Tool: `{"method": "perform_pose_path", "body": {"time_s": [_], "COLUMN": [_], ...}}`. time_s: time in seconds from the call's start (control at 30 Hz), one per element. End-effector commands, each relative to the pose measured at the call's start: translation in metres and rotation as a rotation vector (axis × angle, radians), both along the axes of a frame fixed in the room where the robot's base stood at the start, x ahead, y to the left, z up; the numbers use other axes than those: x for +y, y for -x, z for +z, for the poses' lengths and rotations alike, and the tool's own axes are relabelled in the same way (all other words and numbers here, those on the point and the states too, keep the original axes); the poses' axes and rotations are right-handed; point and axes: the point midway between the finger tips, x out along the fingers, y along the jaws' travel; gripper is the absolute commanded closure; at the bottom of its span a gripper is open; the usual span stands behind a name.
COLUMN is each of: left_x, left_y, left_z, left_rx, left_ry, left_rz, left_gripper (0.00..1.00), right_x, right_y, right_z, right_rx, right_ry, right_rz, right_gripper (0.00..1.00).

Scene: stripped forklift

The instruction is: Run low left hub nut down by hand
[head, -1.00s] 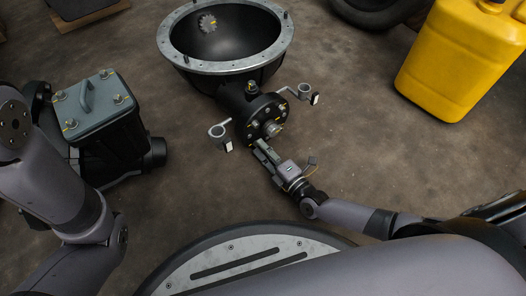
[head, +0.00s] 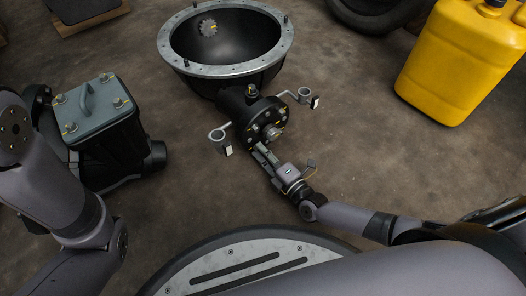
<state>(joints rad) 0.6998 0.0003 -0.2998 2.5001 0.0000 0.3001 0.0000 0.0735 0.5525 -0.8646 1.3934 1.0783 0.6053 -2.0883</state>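The black hub (head: 266,117) has a round flange with several nuts and studs on its face, and it joins the underside of a large black bowl-shaped housing with a grey rim (head: 171,61). My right gripper (head: 260,150) reaches up to the lower left of the hub face, its fingertips at or very near the low left nut. The nut itself is hidden by the fingers, and I cannot tell whether they grip it. My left gripper is out of view; only my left arm shows at the left edge.
Two small ring brackets (head: 217,136) stick out on either side of the hub. A black box with a grey lid (head: 93,106) stands at the left. A yellow canister (head: 458,62) stands at the upper right, near a tyre (head: 372,12). The brown floor right of the hub is clear.

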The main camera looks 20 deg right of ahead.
Motion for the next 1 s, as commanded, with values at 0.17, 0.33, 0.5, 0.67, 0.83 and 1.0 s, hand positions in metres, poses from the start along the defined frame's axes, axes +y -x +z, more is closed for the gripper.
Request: {"method": "perform_pose_path", "body": {"time_s": [0.17, 0.33, 0.5, 0.67, 0.83, 1.0], "left_x": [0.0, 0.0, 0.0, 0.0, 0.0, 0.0], "left_y": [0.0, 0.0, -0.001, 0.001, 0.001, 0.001], "left_z": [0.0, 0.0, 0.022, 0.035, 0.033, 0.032], "left_rx": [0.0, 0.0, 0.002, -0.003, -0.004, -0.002], "left_ry": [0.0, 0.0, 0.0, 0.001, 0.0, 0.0], "left_rz": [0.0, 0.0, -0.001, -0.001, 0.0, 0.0], "left_gripper": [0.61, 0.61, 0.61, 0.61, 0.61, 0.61], "right_x": [0.0, 0.0, 0.0, 0.0, 0.0, 0.0], "right_y": [0.0, 0.0, 0.0, 0.0, 0.0, 0.0], "right_z": [0.0, 0.0, 0.007, 0.003, 0.0, 0.0], "right_rx": [0.0, 0.0, -0.029, -0.077, -0.085, -0.086], "right_ry": [0.0, 0.0, 0.088, 0.217, 0.237, 0.236], "right_rz": [0.0, 0.0, -0.002, -0.002, 0.0, 0.0], "right_gripper": [0.73, 0.73, 0.73, 0.73, 0.73, 0.79]}}
